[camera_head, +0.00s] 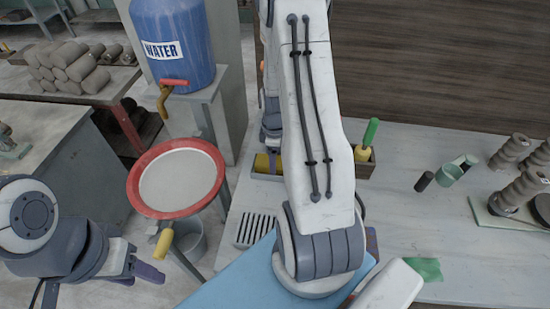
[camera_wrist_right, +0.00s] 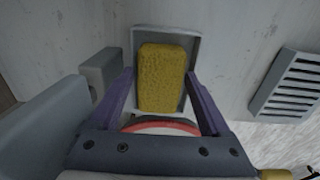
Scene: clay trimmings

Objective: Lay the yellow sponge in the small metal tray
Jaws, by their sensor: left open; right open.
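The yellow sponge (camera_wrist_right: 162,78) lies inside the small metal tray (camera_wrist_right: 194,48) in the right wrist view, its long side along the tray. My right gripper (camera_wrist_right: 160,74) is open, with a purple finger on either side of the sponge. Whether a finger touches it I cannot tell. In the head view this gripper is hidden behind its arm. My left gripper (camera_head: 147,274) is open and empty at the lower left, away from the tray.
A slotted grey rack (camera_head: 257,230) lies nearer on the worktop, left of my right arm. A red-rimmed basin (camera_head: 134,186) stands beside the worktop, below a blue water barrel (camera_head: 175,40). A green-handled brush (camera_head: 369,135) stands right of the arm.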

